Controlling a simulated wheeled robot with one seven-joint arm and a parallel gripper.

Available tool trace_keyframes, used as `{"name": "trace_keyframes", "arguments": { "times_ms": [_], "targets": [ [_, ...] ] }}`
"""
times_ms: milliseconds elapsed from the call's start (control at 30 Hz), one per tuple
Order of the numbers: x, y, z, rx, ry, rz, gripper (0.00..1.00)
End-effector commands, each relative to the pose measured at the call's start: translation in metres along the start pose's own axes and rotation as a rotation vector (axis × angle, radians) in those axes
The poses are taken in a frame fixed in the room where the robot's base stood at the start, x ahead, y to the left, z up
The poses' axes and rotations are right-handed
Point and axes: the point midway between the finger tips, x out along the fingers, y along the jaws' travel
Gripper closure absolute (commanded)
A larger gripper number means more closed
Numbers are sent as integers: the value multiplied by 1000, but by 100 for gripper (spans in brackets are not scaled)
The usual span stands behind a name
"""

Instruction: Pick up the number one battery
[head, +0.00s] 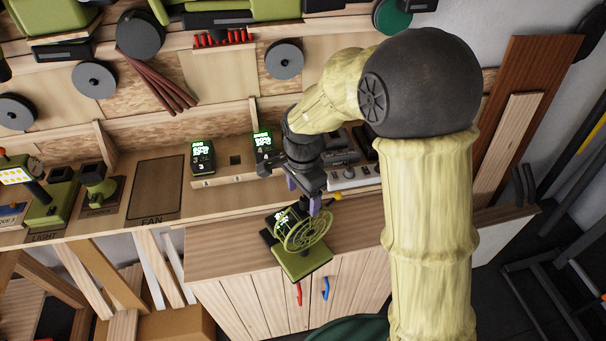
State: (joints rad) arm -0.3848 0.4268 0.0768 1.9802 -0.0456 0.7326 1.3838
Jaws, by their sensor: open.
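Two dark batteries with lit green displays stand on the wooden bench ledge: a left battery (202,157), whose label seems to read 3, and a right battery (263,142), whose label I cannot read surely. A green fan (303,236) with a round cage stands tilted in the picture at the bench's front edge. A small lit patch shows behind its cage; I cannot tell whether it is a battery. I cannot make out a number one on any battery. My gripper (303,197), with purple fingers, is open, right of the right battery and just above the fan in the picture.
An empty dark mat marked FAN (154,188) lies on the bench. A grey control panel (350,172) is behind my gripper. Tools hang on the back wall.

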Motion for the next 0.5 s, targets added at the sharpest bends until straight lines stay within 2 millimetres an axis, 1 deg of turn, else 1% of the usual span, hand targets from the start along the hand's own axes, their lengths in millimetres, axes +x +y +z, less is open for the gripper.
{"name": "trace_keyframes", "arguments": {
  "times_ms": [100,300,400,500],
  "targets": [
    [-23,-1,0,-1,3,-7,28],
    [-62,-1,0,-1,2,-6,28],
    [-77,-1,0,-1,1,-4,28],
    [-86,-1,0,-1,1,-2,28]
  ]
}}
